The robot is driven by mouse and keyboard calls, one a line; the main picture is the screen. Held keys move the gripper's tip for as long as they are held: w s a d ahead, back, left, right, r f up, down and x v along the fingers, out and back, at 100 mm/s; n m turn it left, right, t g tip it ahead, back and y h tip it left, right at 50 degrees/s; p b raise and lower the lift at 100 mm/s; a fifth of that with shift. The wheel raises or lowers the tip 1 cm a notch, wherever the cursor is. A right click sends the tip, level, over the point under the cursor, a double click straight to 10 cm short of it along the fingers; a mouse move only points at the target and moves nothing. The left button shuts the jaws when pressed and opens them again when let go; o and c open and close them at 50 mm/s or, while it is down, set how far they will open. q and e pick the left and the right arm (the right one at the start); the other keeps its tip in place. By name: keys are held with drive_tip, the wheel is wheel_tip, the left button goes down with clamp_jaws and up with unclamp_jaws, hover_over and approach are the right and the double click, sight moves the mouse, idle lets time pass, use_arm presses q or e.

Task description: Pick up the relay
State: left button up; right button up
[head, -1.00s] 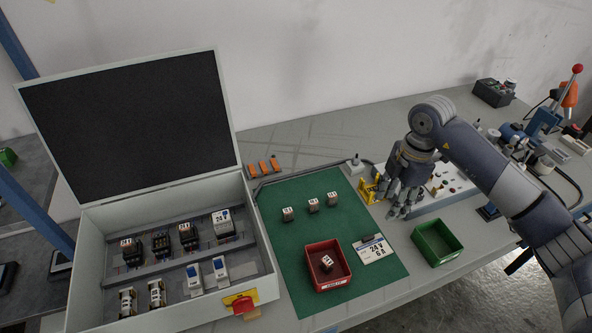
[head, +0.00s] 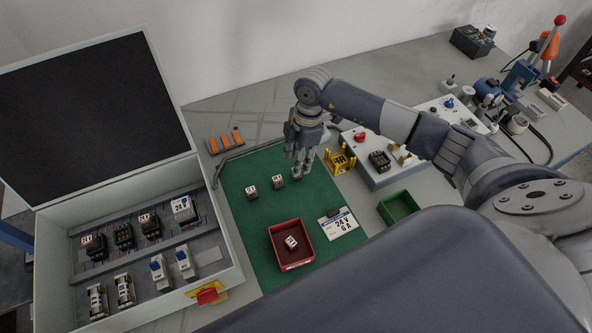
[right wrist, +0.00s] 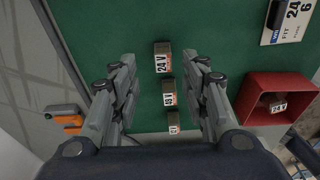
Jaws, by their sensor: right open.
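Several small relays with printed white labels are in view. On the green mat (head: 243,228) stand two visible relays in the head view, a left one (head: 251,192) and a middle one (head: 278,181). The right wrist view shows three in a row: one marked 24 V (right wrist: 162,60), one apparently 48 V (right wrist: 168,93), and a farther one (right wrist: 173,125) with an unclear label. Another relay (head: 291,242) lies in the red tray (head: 276,258). My right gripper (head: 301,174) is open above the mat's back right, and hides the third relay there. In the right wrist view the 24 V relay is between its fingers.
A card reading 24 V (head: 342,224) lies right of the red tray. A yellow fixture (head: 340,160) and a control box (head: 378,178) stand right of my gripper. A green bin (head: 398,207) is nearby. An open case (head: 225,262) bounds the left side.

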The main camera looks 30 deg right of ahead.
drive_tip(key=f, duration=0.1)
drive_tip(key=f+p, duration=0.1)
drive_tip(key=f, duration=0.1)
drive_tip(key=shift+s+a+f+p, duration=0.2)
drive_tip(key=shift+s+f+p, duration=0.05)
drive_tip(key=shift+p, duration=0.05)
drive_tip(key=shift+f, duration=0.55)
use_arm(q)
drive_tip(key=shift+w+d+r, duration=0.25)
drive_tip(key=shift+d+r, duration=0.2)
drive_tip(key=shift+r, duration=0.1)
drive_tip(key=shift+w+d+r, duration=0.25)
drive_tip(key=shift+d+r, duration=0.2)
drive_tip(key=shift+r, duration=0.05)
use_arm(e)
drive_tip(key=shift+w+f, duration=0.1)
use_arm(q)
drive_tip(key=shift+s+a, duration=0.1)
drive_tip(key=shift+a, duration=0.2)
use_arm(e)
clamp_jaws()
